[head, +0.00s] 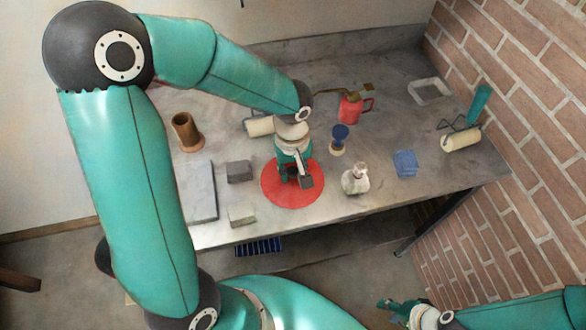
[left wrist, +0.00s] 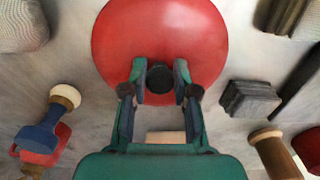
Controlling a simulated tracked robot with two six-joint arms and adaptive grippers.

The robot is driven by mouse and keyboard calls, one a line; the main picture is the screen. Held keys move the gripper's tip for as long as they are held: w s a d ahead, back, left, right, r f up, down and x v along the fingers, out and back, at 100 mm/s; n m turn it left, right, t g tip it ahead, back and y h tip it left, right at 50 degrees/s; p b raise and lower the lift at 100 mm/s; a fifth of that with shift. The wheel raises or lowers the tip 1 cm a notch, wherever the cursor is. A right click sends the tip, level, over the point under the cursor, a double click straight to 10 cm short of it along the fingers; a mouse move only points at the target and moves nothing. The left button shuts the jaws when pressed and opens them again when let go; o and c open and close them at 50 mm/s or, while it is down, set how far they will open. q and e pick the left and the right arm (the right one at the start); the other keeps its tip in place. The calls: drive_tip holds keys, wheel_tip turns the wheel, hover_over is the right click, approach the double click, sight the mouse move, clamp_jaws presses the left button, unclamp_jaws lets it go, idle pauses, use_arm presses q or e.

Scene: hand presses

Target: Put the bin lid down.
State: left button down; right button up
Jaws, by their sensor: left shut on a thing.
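The bin lid is a round red disc (head: 280,194) with a dark knob at its centre, near the front middle of the grey table. It also fills the upper middle of the left wrist view (left wrist: 125,35). My left gripper (head: 297,180) is over the lid and shut on its knob (left wrist: 160,77), with a finger on either side. The lid looks flat; whether it touches the table or hangs just above it I cannot tell. My right gripper (head: 392,306) is low at the right, away from the table top, too small to read its fingers.
Grey blocks (head: 239,171) and a grey slab (head: 201,190) lie left of the lid. A brick wall (head: 530,130) bounds the right side.

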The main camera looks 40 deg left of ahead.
sight(292, 170)
use_arm(q)
drive_tip(key=c, duration=0.9)
unclamp_jaws()
drive_tip(key=shift+r, duration=0.1)
wheel_tip(292, 170, up, 12)
drive_tip(key=shift+f, duration=0.1)
